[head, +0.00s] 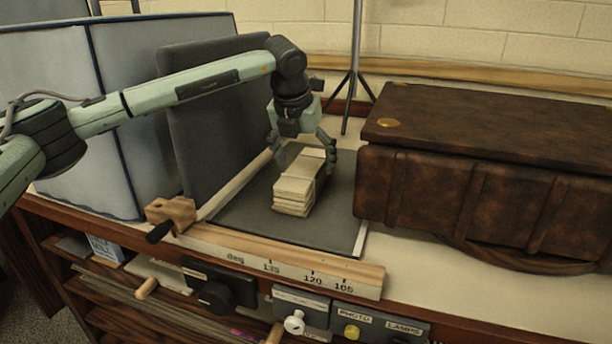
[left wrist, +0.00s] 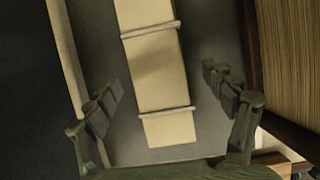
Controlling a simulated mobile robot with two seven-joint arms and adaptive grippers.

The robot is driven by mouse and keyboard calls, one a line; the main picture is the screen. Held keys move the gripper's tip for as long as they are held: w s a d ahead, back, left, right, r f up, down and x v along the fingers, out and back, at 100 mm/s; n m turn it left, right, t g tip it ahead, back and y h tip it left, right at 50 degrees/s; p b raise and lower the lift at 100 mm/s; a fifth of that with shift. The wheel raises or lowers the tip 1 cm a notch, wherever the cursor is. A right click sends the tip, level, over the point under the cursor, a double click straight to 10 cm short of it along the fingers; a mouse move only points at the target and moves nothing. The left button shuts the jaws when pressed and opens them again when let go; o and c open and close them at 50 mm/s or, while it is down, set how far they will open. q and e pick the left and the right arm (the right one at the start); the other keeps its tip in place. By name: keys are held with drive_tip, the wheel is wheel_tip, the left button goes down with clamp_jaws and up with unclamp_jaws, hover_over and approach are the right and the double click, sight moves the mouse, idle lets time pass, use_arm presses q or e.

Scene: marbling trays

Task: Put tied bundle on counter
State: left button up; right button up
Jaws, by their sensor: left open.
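The tied bundle (head: 300,183) is a cream stack with bands around it. It lies on a dark grey board (head: 245,205) on the counter (head: 425,260). My left gripper (head: 302,145) points down over the far end of the bundle, with its fingers to either side. In the left wrist view the bundle (left wrist: 158,70) runs up from between the open fingers (left wrist: 165,118), with two bands across it. Gaps show between it and both fingers. My right gripper is in neither view.
A dark brown leather case (head: 480,185) stands on the right. An upright dark grey panel (head: 195,130) and a pale blue box (head: 100,110) stand on the left. A wooden scale strip (head: 285,262) and clamp (head: 170,212) line the front. A thin stand (head: 354,75) rises behind.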

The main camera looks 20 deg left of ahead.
sight(306, 167)
use_arm(q)
drive_tip(key=shift+x, duration=1.5)
drive_tip(key=shift+c, duration=0.4)
drive_tip(key=shift+r, duration=0.15)
drive_tip(key=c, duration=1.7)
